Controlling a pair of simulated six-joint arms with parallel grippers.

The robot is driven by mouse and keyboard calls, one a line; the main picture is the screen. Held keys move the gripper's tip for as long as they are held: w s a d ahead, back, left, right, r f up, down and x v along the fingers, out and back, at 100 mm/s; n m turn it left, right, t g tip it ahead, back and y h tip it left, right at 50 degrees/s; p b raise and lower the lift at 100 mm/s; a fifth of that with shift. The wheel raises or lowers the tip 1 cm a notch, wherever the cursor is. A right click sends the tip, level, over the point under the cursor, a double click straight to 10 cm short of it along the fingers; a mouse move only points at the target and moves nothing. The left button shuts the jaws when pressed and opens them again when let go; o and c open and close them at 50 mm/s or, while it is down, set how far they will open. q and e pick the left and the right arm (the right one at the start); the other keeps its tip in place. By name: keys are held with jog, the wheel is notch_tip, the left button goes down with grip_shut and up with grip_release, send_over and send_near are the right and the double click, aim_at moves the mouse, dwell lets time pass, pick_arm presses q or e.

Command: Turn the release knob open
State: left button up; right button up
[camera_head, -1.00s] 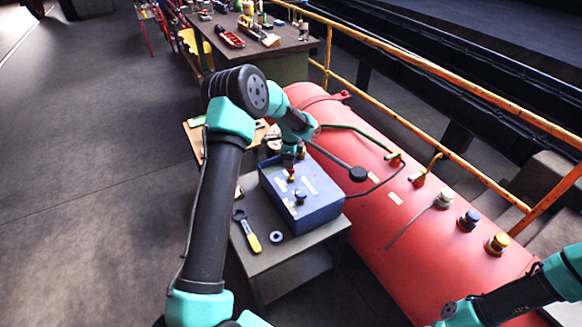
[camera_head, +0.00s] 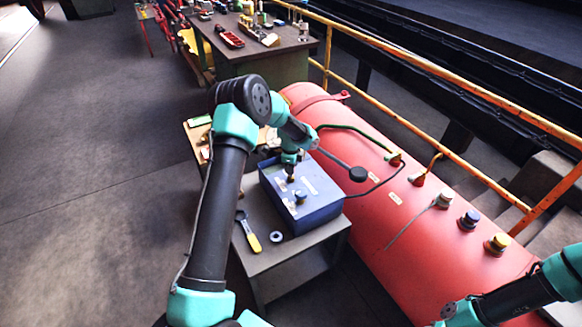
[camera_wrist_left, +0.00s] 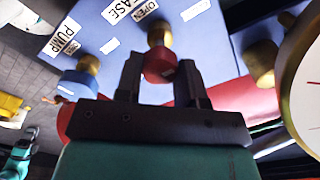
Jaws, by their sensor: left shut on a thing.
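The blue box (camera_head: 326,211) stands on a small grey table. The release knob (camera_wrist_left: 160,66) is red with a brass collar and sits on the box by labels reading partly "EASE" and "OPEN" in the left wrist view. My left gripper (camera_wrist_left: 160,80) is shut on this knob, one dark finger on each side. In the head view the left gripper (camera_head: 290,175) points down at the box top and hides most of the knob. A blue knob (camera_wrist_left: 78,82) by a "PUMP" label is beside it, also in the head view (camera_head: 300,196).
A yellow-handled wrench (camera_head: 249,232) and a metal ring (camera_head: 276,237) lie on the small table (camera_head: 262,261). A red tank (camera_head: 400,217) with several fittings stands to the right, behind a cable. A gauge (camera_wrist_left: 307,90) edges into the left wrist view.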

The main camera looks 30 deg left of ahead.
pick_arm(q)
jog(key=c, duration=0.3)
jog(key=shift+n, duration=0.5)
jog(key=n, duration=0.2)
jog(key=shift+n, duration=0.4)
jog(key=n, duration=1.4)
